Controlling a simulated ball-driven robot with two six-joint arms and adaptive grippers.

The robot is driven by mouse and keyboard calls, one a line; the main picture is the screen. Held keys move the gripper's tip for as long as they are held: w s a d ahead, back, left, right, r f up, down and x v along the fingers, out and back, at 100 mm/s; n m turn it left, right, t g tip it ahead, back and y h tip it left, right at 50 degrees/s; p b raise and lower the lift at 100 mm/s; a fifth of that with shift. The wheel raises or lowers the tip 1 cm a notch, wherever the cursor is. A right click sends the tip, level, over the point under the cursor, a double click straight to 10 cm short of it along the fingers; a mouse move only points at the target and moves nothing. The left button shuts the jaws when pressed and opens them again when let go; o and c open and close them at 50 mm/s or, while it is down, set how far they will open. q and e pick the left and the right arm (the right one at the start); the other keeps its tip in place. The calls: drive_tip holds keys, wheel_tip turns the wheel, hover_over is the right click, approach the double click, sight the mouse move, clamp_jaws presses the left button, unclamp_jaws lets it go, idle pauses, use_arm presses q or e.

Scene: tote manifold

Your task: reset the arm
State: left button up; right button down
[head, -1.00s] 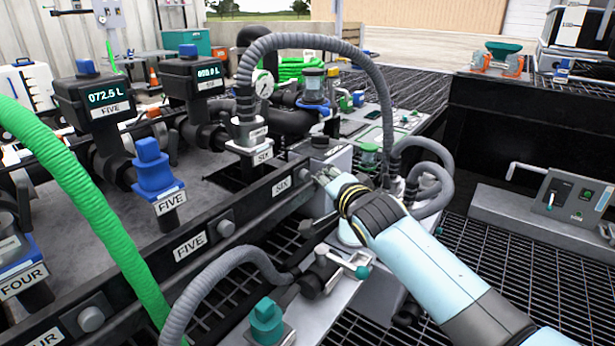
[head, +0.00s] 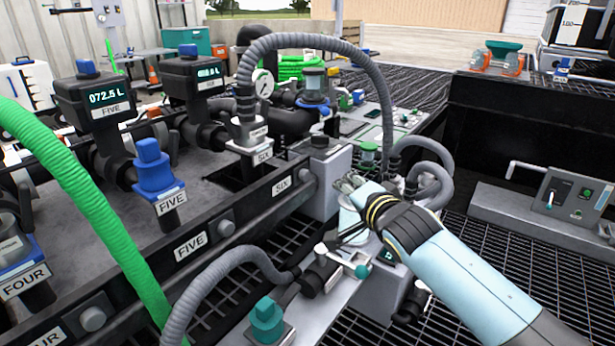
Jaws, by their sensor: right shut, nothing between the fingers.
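My right arm comes in from the lower right of the head view. Its gripper (head: 347,183) is shut and empty, in front of the grey box (head: 326,180) beside the black rail labelled SIX (head: 281,186). The gripper looks apart from the round button on the rail. Its fingertips are small and partly hidden by its own wrist. My left gripper does not show.
A grey hose (head: 376,90) arches from the SIX port to behind my gripper. A green hose (head: 90,205) crosses the left. Dark grating (head: 500,265) lies open at right.

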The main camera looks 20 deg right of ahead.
idle(0.5)
drive_tip(key=s+f+n+g, duration=0.3)
drive_tip(key=s+g, duration=0.1)
drive_tip(key=s, duration=0.5)
drive_tip(key=s+f+n+g, duration=0.3)
drive_tip(key=s+n, duration=0.1)
drive_tip(key=s, duration=0.5)
drive_tip(key=s+a+r+n+g, duration=0.1)
drive_tip(key=s+a+n+g, duration=0.2)
drive_tip(key=s, duration=0.7)
drive_tip(key=s+a+r+n+g, duration=0.1)
drive_tip(key=s+r+n+g, duration=0.2)
drive_tip(key=s, duration=0.7)
drive_tip(key=s+d+f+g+p, duration=0.1)
drive_tip(key=s+f+p, duration=0.1)
drive_tip(key=f, duration=0.9)
drive_tip(key=s+d+f+p, duration=0.1)
drive_tip(key=d+f+p, duration=0.15)
drive_tip(key=f, duration=0.95)
drive_tip(key=s+f+p, duration=0.2)
drive_tip(key=s+f, duration=0.3)
drive_tip(key=s, duration=0.4)
drive_tip(key=s+f+g+p, duration=0.1)
drive_tip(key=s+f+p, duration=0.1)
drive_tip(key=s+f, duration=0.3)
drive_tip(key=s, duration=0.3)
drive_tip(key=shift+s+d+n, duration=0.2)
drive_tip(key=shift+s+n, duration=0.1)
drive_tip(key=shift+s, duration=0.05)
